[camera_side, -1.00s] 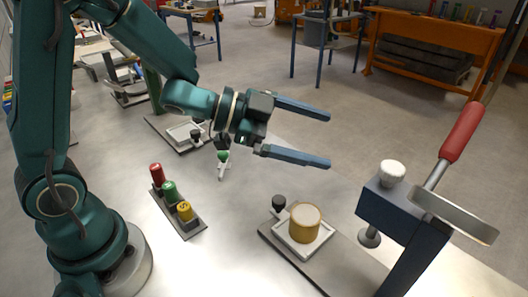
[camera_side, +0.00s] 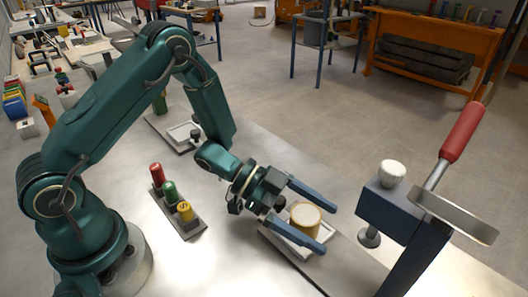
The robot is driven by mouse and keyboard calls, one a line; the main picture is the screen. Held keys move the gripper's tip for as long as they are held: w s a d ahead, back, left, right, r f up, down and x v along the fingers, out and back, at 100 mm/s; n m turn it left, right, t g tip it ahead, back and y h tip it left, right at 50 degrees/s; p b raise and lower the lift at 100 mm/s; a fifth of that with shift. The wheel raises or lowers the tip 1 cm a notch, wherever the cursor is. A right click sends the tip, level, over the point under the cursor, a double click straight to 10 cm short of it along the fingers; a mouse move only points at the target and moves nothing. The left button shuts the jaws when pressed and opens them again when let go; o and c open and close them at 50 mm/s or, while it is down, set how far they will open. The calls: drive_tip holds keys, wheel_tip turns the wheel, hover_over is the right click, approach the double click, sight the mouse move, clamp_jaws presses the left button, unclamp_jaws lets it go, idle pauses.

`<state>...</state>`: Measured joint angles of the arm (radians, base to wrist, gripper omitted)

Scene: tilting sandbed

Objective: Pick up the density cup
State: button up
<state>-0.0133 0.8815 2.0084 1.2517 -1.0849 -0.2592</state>
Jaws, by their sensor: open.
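The density cup, which I take to be the brass-yellow cylinder with a pale top (camera_side: 306,214), stands upright in a white square tray (camera_side: 279,235) on a grey plate. My gripper (camera_side: 329,228) is open, its two blue fingers pointing right and slightly down. In this view the cup's upper part shows between the fingers. The near finger crosses in front of the cup's lower side and hides part of the tray. The far finger passes behind the cup's top. I cannot tell whether either finger touches it.
A blue press stand (camera_side: 390,208) with a red-handled lever (camera_side: 463,130) rises close to the right of the cup. A rack (camera_side: 190,228) with red, green and yellow knobs stands left of my gripper. A second white tray (camera_side: 180,135) lies farther back. The tabletop between is bare.

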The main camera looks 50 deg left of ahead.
drive_tip(key=shift+d+f, duration=0.1)
drive_tip(key=shift+d, duration=0.15)
drive_tip(key=shift+w, duration=0.1)
drive_tip(key=shift+c, duration=0.3)
clamp_jaws()
